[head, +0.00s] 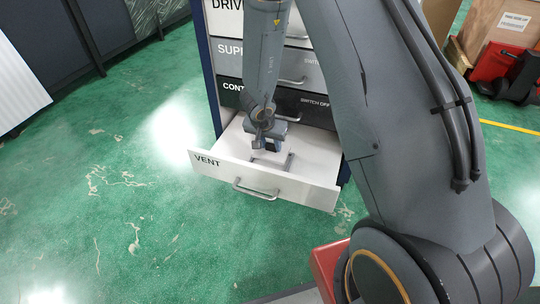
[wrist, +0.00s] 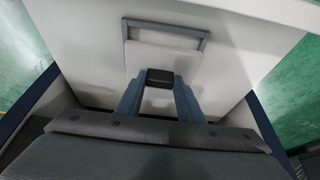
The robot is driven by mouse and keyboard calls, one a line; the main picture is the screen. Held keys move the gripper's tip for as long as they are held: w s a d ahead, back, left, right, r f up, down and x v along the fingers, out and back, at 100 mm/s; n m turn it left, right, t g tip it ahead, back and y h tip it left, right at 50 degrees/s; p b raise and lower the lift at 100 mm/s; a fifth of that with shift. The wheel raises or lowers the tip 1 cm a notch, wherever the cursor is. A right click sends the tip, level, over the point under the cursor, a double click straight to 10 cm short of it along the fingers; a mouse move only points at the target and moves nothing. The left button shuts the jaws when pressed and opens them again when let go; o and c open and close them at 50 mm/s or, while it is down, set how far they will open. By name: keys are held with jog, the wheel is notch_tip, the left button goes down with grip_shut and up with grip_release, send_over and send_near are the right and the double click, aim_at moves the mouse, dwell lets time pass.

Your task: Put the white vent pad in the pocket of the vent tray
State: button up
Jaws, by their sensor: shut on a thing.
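The white vent pad (wrist: 162,58) is a pale, flat piece under my gripper in the wrist view. My gripper (wrist: 160,82) is shut on a small dark block at the pad's near side, which appears to be its grip. The vent tray shows as a grey frame (wrist: 204,42) around the far edge and sides of the pad. Whether the pad rests inside the frame or hovers just above it, I cannot tell. In the head view my gripper (head: 262,143) is low inside the open drawer, over the grey frame (head: 288,163), and hides most of the pad.
The open white drawer (head: 222,170) is labelled VENT and has a front handle (head: 255,192). Its walls surround my gripper. Closed drawers (head: 285,65) stand above and behind. Green floor lies clear to the left. Boxes (head: 500,35) stand at the far right.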

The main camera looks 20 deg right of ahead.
aim_at(271, 152)
jog(key=shift+f+b, duration=1.65)
jog(key=shift+f, duration=0.25)
jog(key=shift+f, duration=0.15)
jog(key=o, duration=1)
jog(key=shift+o, duration=0.2)
